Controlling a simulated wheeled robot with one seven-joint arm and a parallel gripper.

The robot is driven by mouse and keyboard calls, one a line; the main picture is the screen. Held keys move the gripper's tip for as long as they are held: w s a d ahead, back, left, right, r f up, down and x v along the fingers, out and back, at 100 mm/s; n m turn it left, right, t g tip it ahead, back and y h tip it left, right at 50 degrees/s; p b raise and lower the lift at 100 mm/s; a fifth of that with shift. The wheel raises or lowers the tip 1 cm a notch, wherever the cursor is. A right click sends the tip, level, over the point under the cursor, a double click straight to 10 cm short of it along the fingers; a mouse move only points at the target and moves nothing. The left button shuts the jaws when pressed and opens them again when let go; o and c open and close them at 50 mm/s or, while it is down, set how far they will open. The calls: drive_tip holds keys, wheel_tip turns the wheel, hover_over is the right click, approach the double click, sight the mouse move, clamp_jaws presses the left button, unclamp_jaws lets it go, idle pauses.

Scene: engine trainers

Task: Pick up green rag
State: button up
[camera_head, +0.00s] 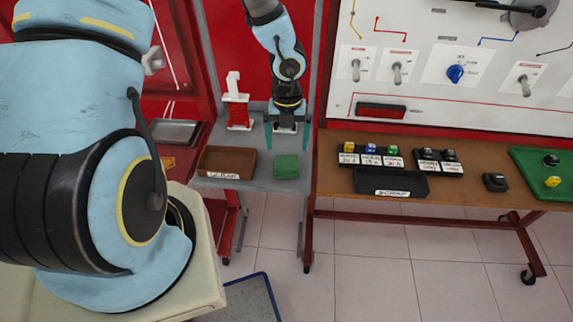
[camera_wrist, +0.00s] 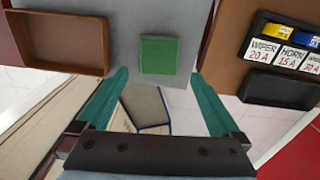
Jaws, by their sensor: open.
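The green rag (camera_head: 287,167) is a small flat folded square on the grey table, near its front edge. In the wrist view the green rag (camera_wrist: 159,55) lies ahead of my fingers, centred between them. My gripper (camera_head: 284,134) is above the grey table, behind the rag in the head view. Its teal fingers are spread wide and empty, and in the wrist view my gripper (camera_wrist: 158,95) shows both fingers apart from the rag. Nothing hides the rag.
A brown tray (camera_head: 227,163) sits left of the rag. A red and white device (camera_head: 237,105) stands behind the tray. To the right, a brown bench (camera_head: 455,185) holds labelled fuses, a black tray (camera_head: 391,184) and a green mat (camera_head: 530,166). A red panel stands behind.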

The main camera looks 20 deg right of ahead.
sight(286, 162)
wheel_tip(286, 162, down, 8)
drive_tip(key=shift+a+r+b, duration=0.1)
drive_tip(key=shift+r+b, duration=0.1)
drive_tip(key=shift+b, duration=0.15)
drive_tip(key=c, duration=1.1)
